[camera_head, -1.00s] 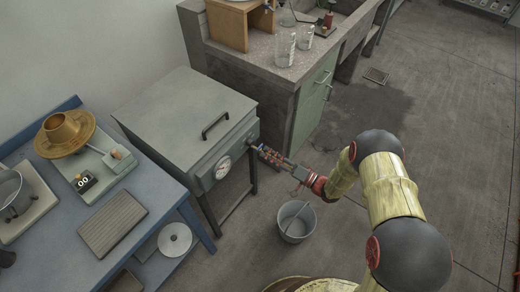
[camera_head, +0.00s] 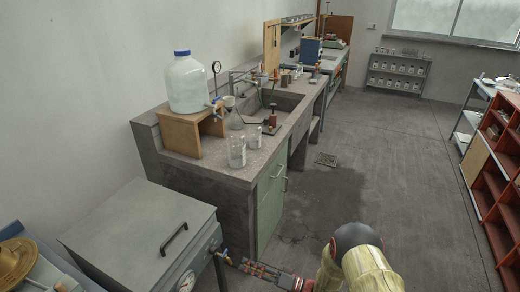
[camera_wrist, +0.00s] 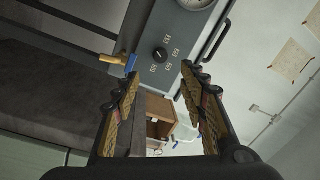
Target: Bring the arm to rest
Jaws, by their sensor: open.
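My gripper (camera_head: 240,262) is at the bottom of the head view, at the right front corner of the grey box-shaped appliance (camera_head: 140,228). In the wrist view my gripper (camera_wrist: 163,95) is open, with its two fingers apart and nothing between them. Beyond the fingers are the appliance's panel with a black knob (camera_wrist: 159,54), part of a gauge, and a brass valve with a blue handle (camera_wrist: 122,62). Whether a finger touches the appliance cannot be told. My arm reaches in from the bottom of the head view.
A concrete bench (camera_head: 190,169) with a sink, a large bottle (camera_head: 189,82) and glassware stands behind the appliance. Red shelves (camera_head: 495,185) stand at the right. A low shelf rack (camera_head: 398,72) is at the back. The middle floor (camera_head: 390,150) is clear.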

